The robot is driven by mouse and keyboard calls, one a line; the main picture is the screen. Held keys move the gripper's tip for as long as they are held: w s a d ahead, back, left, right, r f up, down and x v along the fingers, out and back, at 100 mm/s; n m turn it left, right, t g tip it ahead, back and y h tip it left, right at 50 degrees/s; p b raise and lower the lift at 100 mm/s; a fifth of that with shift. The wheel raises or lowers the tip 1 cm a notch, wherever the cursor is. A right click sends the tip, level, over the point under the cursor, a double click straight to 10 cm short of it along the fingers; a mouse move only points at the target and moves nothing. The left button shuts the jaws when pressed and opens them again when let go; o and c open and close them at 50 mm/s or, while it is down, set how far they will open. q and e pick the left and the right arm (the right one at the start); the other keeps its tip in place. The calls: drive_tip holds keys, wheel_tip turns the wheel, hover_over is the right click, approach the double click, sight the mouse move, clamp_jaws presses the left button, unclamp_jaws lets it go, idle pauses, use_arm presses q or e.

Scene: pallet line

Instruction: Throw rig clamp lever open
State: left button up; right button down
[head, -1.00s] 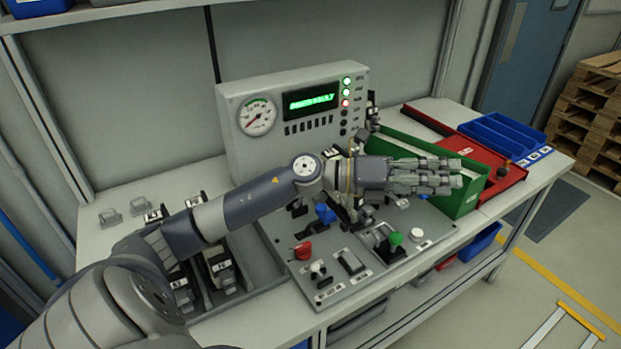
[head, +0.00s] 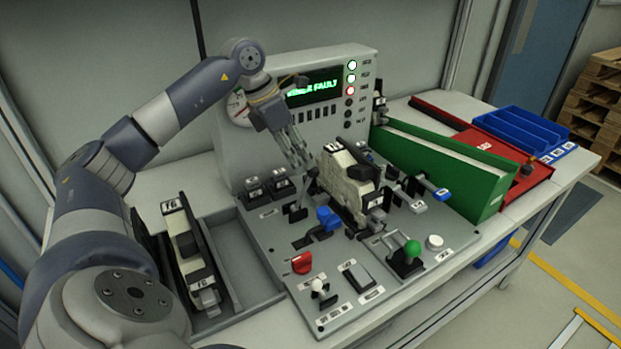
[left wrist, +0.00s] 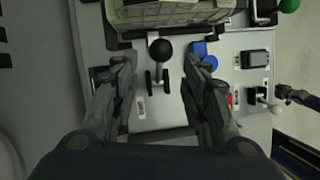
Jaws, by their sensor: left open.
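My left gripper (head: 303,166) points down over the back left of the grey control panel (head: 268,236), its fingers apart and empty. In the left wrist view the gripper (left wrist: 160,75) has a lever with a black ball knob (left wrist: 160,48) between its fingers, with no clear contact. Beside it is a blue-handled lever (left wrist: 203,50), also in the head view (head: 327,217). A pale block-like part (head: 347,180) sits in the rig on the panel. I cannot read which lever is labelled as the clamp. A dark jointed shape at the wrist view's right edge may be my right gripper (left wrist: 285,93).
The panel also carries a green ball lever (head: 412,249), a red control (head: 302,262) and a white-knobbed toggle (head: 318,285). An upright console (head: 230,160) with a lit "FAULT" display stands behind. A green bin (head: 470,185) is at right, a labelled part (head: 183,240) at left.

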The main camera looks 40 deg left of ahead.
sight(310, 178)
use_arm(q)
drive_tip(key=x, duration=0.7)
drive_tip(key=shift+w+d+f, duration=0.1)
drive_tip(key=shift+w+f, duration=0.05)
drive_tip(key=shift+f, duration=0.2)
clamp_jaws()
drive_tip(key=shift+r, duration=0.1)
